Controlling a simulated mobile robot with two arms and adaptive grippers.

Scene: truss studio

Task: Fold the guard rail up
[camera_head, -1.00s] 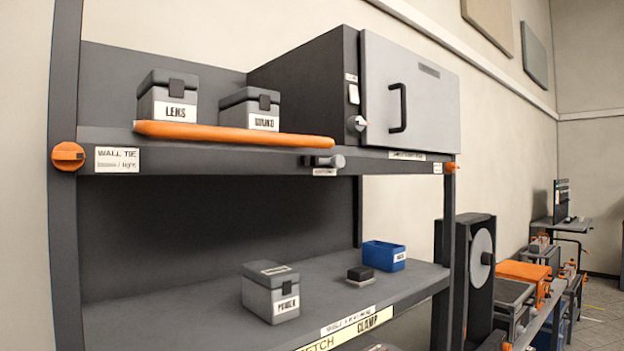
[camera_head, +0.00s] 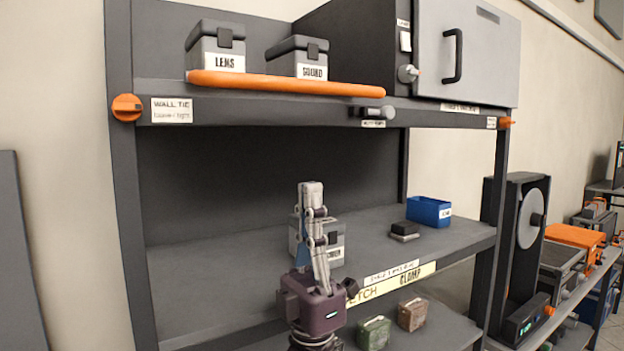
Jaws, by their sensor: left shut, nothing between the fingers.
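The guard rail (camera_head: 285,84) is a rounded orange bar. It lies level along the front edge of the upper shelf, in front of the lens box (camera_head: 215,47) and a second grey box (camera_head: 297,58). My left gripper (camera_head: 311,186) points up in front of the lower shelf, well below the rail and apart from it. Its fingers are together with nothing between them. It partly hides a grey box (camera_head: 338,242) on the lower shelf. My right gripper is not in view.
A grey cabinet (camera_head: 466,50) with a black handle stands on the upper shelf at right. A grey knob (camera_head: 377,112) sticks out from the shelf edge below the rail's right end. A blue bin (camera_head: 429,211) and a small black block (camera_head: 405,229) sit on the lower shelf.

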